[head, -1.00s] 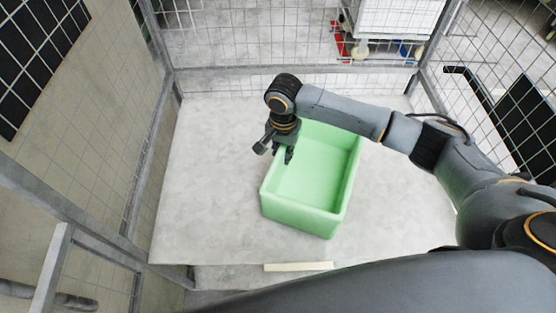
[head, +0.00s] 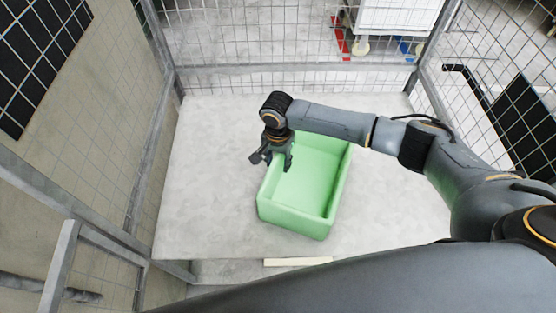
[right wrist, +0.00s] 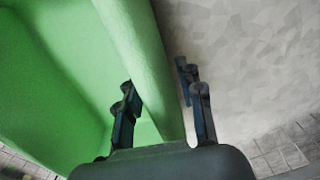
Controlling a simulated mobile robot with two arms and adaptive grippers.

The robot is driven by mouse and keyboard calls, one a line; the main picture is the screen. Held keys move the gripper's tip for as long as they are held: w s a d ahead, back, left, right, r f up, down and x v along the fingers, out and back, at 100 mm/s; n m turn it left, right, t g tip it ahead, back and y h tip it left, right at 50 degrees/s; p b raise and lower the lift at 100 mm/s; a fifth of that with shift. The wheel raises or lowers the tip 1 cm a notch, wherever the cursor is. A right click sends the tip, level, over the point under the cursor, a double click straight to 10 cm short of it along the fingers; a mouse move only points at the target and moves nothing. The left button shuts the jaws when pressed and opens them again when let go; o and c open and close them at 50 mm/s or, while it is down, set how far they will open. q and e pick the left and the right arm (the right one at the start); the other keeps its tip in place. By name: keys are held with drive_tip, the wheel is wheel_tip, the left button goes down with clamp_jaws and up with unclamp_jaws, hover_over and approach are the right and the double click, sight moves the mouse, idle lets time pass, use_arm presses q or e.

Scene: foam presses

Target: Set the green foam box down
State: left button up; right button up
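The green foam box (head: 303,187) is an open-topped bin, upright and empty, over the pale grey surface (head: 205,185). I cannot tell whether its base touches that surface. My right gripper (head: 281,163) is at the box's left wall, pointing down. In the right wrist view, the box wall (right wrist: 142,50) runs between the two fingers of my right gripper (right wrist: 162,112). One finger is inside the box, the other outside, and the gripper looks shut on the wall. The fingertip contact is partly hidden. My left gripper is not in view.
Wire mesh fencing (head: 300,45) stands behind the surface, with more at the left and right. A pale strip (head: 298,262) lies at the surface's front edge. The grey surface is bare left of the box and behind it.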

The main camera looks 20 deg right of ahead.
wheel_tip(320, 180, up, 12)
drive_tip(key=shift+r+b, duration=0.1)
drive_tip(key=shift+b, duration=1.15)
drive_tip(key=shift+s, duration=0.1)
